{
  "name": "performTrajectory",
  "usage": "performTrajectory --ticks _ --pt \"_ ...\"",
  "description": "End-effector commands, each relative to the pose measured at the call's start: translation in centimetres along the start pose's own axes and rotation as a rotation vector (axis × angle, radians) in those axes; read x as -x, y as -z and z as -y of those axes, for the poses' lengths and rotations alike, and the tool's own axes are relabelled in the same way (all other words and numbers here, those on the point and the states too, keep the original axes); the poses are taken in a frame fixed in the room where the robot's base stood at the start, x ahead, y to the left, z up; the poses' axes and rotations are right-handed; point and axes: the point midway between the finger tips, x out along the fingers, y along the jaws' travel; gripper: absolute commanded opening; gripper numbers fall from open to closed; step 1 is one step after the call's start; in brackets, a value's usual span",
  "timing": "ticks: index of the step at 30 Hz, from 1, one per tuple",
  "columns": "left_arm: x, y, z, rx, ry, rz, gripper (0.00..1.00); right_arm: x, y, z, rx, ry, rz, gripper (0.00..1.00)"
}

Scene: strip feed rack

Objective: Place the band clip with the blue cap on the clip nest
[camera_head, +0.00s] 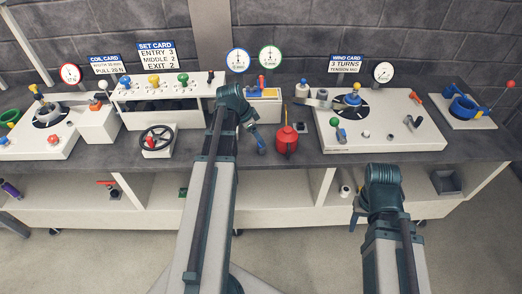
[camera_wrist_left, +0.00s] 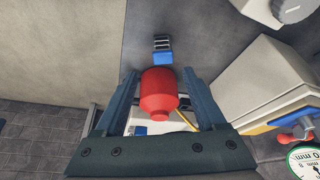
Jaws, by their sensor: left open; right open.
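My left gripper (camera_head: 258,142) hangs over the middle of the bench, just left of a red oil can (camera_head: 286,140). In the left wrist view its fingers (camera_wrist_left: 160,78) are apart, with the red can (camera_wrist_left: 158,92) showing between them; I see no grip on it. Beyond the fingertips a small dark piece with a blue end (camera_wrist_left: 162,48) lies on the bench; it may be the blue-capped band clip. I cannot tell which fixture is the clip nest. My right gripper (camera_head: 356,215) is open and empty in front of the bench.
The card unit (camera_head: 165,117) with coloured knobs stands left of my left arm. The winding plate (camera_head: 395,137) stands right of the oil can, with a blue holder (camera_head: 463,107) further right. Gauges line the back.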

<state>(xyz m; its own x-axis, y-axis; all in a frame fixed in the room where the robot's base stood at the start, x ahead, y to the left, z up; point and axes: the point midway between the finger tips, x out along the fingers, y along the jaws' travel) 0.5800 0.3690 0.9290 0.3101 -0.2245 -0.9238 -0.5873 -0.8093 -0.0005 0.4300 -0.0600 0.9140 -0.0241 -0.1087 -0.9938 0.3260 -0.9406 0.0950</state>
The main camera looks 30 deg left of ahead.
Motion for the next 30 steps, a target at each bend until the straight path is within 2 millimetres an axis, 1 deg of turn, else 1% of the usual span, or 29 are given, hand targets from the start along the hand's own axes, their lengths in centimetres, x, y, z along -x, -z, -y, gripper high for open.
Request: performTrajectory --ticks 9,12,15,21,23,24,26,30 --pt "-3.7 -1.2 0.6 0.0 0.0 0.0 0.72 -3.9 0.2 0.4 0.0 0.0 0.0 0.5" --pt "-4.8 -1.1 0.6 -0.001 0.0 0.0 0.72 -4.8 0.3 0.5 0.0 0.0 0.0 0.5" --pt "-5.2 -1.0 0.6 -0.001 0.0 0.0 0.72 -5.1 0.3 0.5 0.0 0.0 0.0 0.5" --pt "-5.0 -0.9 0.5 0.0 0.0 0.0 0.72 -4.9 0.3 0.5 0.0 0.0 0.0 0.5" --pt "-5.0 -0.9 0.5 0.0 0.0 0.0 0.64 -4.9 0.3 0.5 0.0 0.0 0.0 0.5" --pt "-5.0 -0.9 0.5 0.0 0.0 0.0 0.56 -4.9 0.3 0.5 0.0 0.0 0.0 0.5" --pt "-5.0 -0.9 0.5 0.0 0.0 0.0 0.46 -4.9 0.3 0.5 0.0 0.0 0.0 0.5" --pt "-5.0 -0.9 0.5 0.0 0.0 0.0 0.2 -4.9 0.3 0.5 0.0 0.0 0.0 0.5"
